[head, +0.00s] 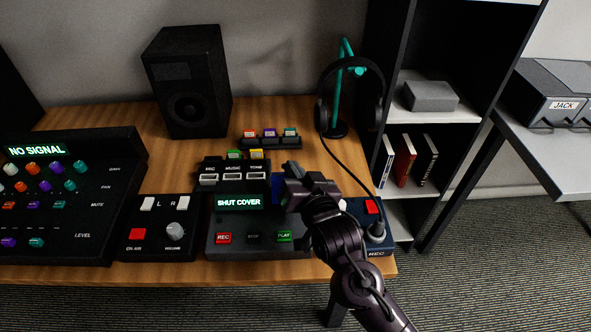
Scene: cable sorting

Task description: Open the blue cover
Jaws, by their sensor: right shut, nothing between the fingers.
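The blue cover (277,187) shows as a small blue patch just left of my right gripper, on the back part of a black device (226,226). Most of it is hidden behind the gripper, so I cannot tell its angle. The device's display (239,202) reads "SHUT COVER". Red REC (223,238) and green PLAY (284,236) buttons sit on its front. My right gripper (289,172) is shut and empty, over the right part of the device beside the blue patch. I cannot tell whether it touches it. My left gripper is not in view.
A mixer panel (112,218) and a smaller L/R box (146,222) stand to the left. Behind are a labelled switch box (211,167), a rack of coloured pieces (269,143), a speaker (190,85) and headphones (378,95). A panel with a joystick (376,232) is at right.

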